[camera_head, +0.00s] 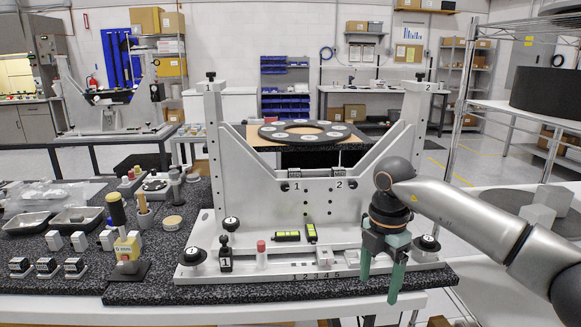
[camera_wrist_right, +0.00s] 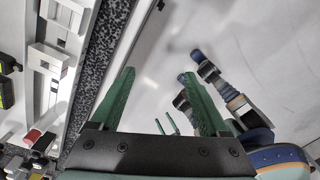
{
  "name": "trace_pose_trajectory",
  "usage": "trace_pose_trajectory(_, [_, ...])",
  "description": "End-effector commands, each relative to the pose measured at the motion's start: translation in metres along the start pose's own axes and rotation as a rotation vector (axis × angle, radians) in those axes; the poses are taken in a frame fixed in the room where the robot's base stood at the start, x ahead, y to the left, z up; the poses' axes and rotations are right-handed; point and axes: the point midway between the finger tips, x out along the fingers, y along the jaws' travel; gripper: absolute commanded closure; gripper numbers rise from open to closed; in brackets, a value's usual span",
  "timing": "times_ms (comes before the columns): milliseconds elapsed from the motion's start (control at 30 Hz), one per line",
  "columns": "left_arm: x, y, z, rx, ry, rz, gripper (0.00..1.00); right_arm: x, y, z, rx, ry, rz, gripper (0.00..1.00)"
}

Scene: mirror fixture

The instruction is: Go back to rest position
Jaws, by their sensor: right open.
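My right gripper (camera_head: 380,283) has green fingers and points down at the front right of the white mirror fixture (camera_head: 250,200). Its fingers are apart with nothing between them. In the right wrist view the gripper (camera_wrist_right: 158,76) is open and empty over a pale smooth surface, with the fixture side to the left. My left gripper does not show in the head view. Small green prongs (camera_wrist_right: 167,125) show in the wrist view, but I cannot tell what they belong to.
A black knob (camera_head: 427,243) on the fixture base is close to the right gripper. The speckled worktop (camera_head: 150,292) carries trays, small blocks and a yellow-topped tool (camera_head: 117,209) on the left. Grey blocks (camera_head: 553,200) sit at the right. A wire shelf (camera_head: 520,107) stands behind.

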Motion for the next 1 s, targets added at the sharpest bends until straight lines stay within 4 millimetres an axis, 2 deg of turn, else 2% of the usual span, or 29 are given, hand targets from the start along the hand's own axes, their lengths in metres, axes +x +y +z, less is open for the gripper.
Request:
trace_pose_trajectory(33, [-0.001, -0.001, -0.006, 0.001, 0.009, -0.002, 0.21, 0.021, 0.005, -0.029, -0.078, 0.099, 0.018, 0.21])
trace_pose_trajectory(67, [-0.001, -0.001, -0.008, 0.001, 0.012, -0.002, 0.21, 0.032, 0.009, -0.047, -0.125, 0.164, 0.037, 0.21])
trace_pose_trajectory(100, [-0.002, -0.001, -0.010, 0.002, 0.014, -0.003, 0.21, 0.045, 0.012, -0.074, -0.186, 0.257, 0.067, 0.21])
trace_pose_trajectory(233, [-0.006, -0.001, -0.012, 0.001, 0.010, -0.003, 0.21, 0.071, 0.018, -0.162, -0.339, 0.583, 0.207, 0.21])
trace_pose_trajectory(300, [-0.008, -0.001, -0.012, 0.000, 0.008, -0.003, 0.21, 0.073, 0.018, -0.204, -0.380, 0.753, 0.301, 0.21])
trace_pose_trajectory(400, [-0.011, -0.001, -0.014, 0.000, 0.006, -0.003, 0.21, 0.065, 0.018, -0.251, -0.386, 0.980, 0.455, 0.21])
trace_pose_trajectory(500, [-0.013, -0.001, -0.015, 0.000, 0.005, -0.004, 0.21, 0.049, 0.019, -0.282, -0.327, 1.178, 0.622, 0.21])
trace_pose_trajectory(633, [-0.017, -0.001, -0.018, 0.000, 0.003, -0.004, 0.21, 0.028, 0.024, -0.294, -0.160, 1.373, 0.846, 0.21])
trace_pose_trajectory(733, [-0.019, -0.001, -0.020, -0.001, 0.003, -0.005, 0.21, 0.019, 0.028, -0.283, 0.033, 1.461, 1.007, 0.21])
trace_pose_trajectory(867, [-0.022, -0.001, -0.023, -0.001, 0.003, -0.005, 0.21, 0.026, 0.030, -0.252, 0.344, 1.490, 1.174, 0.21])
trace_pose_trajectory(1000, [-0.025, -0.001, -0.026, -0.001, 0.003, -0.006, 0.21, 0.061, 0.019, -0.205, 0.718, 1.412, 1.276, 0.21])
